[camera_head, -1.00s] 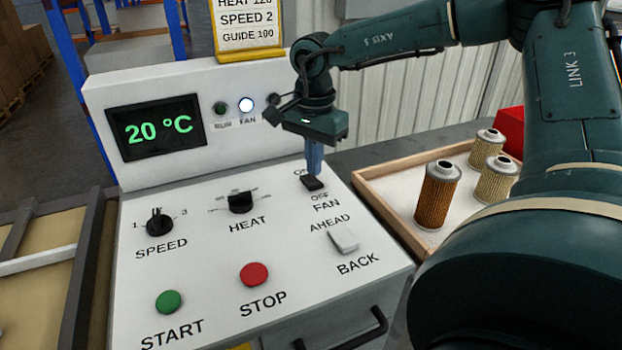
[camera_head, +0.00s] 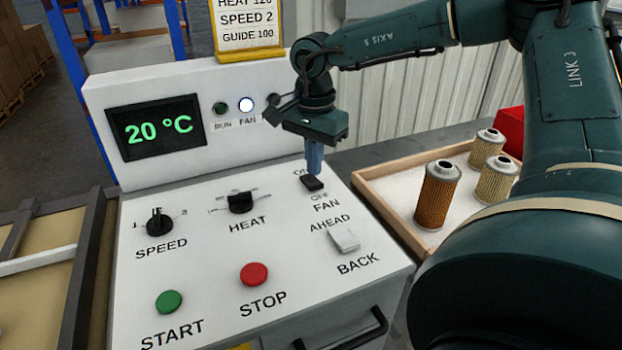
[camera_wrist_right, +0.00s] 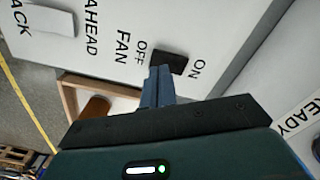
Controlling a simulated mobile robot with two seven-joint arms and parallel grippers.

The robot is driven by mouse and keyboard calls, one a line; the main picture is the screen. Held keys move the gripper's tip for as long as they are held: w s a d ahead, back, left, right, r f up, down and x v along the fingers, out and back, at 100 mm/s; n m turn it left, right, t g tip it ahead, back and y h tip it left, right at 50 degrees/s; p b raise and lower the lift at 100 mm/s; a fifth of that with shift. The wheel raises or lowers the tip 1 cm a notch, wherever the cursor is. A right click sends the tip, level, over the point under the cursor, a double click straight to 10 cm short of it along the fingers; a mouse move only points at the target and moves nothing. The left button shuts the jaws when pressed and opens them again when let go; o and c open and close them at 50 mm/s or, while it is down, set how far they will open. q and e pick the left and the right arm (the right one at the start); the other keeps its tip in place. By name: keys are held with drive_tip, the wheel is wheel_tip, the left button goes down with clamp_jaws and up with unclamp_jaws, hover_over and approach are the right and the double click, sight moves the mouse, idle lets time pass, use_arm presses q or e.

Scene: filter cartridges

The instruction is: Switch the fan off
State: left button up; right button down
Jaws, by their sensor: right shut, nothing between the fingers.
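The fan switch (camera_head: 312,183) is a black rocker on the white panel, between the ON and OFF marks. It also shows in the right wrist view (camera_wrist_right: 170,62). My right gripper (camera_head: 314,172) is shut and empty, its blue fingertips right at the switch from above; I cannot tell whether they touch it. In the right wrist view the fingertips (camera_wrist_right: 160,72) overlap the switch's edge on the OFF side. The FAN lamp (camera_head: 246,105) is lit white. The left gripper is not in view.
The panel also holds the SPEED knob (camera_head: 159,222), HEAT knob (camera_head: 241,202), white AHEAD/BACK switch (camera_head: 345,239), green START button (camera_head: 169,302) and red STOP button (camera_head: 254,274). The display (camera_head: 156,128) reads 20 °C. A wooden tray (camera_head: 385,211) with filter cartridges (camera_head: 436,195) stands at right.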

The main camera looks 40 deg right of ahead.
sight(314, 182)
drive_tip(key=shift+f+b, duration=1.2)
drive_tip(key=shift+f, duration=0.1)
idle(0.6)
drive_tip(key=shift+r, duration=0.1)
drive_tip(key=shift+r+p, duration=2.1)
drive_tip(key=shift+r, duration=1.35)
